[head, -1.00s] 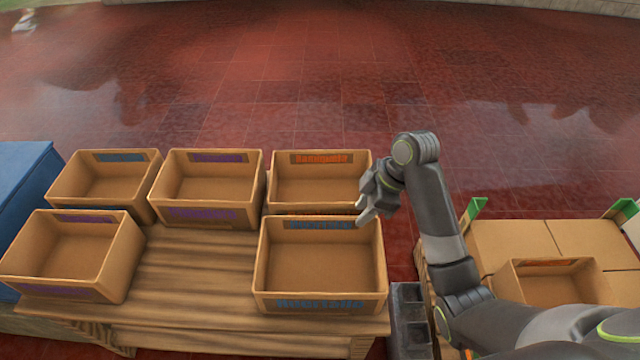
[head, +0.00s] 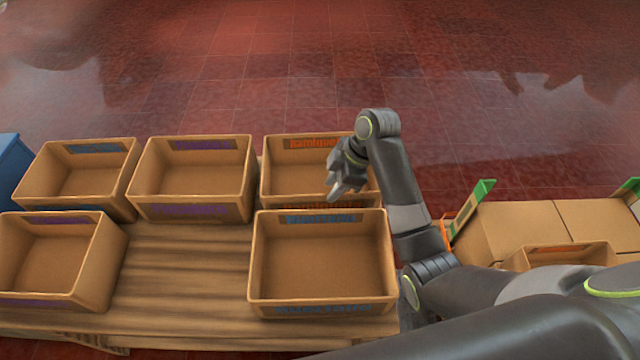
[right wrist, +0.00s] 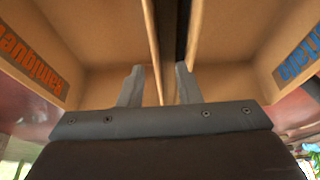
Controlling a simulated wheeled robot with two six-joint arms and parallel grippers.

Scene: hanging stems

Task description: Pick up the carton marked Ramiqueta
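The carton marked Ramiqueta (head: 283,183) is an open, empty-looking tan box with orange lettering, in the back row of the wooden table at the right end. Its label also shows at the left of the right wrist view (right wrist: 30,65). My right gripper (head: 338,194) is over its front right part and hides some of it. In the right wrist view the right gripper (right wrist: 158,85) is open; its fingers appear on either side of the Ramiqueta wall beside the gap between two cartons. Contact cannot be told. My left gripper is not in view.
A blue-lettered carton (head: 322,307) stands just in front, a narrow gap away. A purple-lettered carton (head: 190,210) is to the left, with other cartons beyond. The table (head: 185,265) is bare in the middle. Closed boxes (head: 520,228) stand at right.

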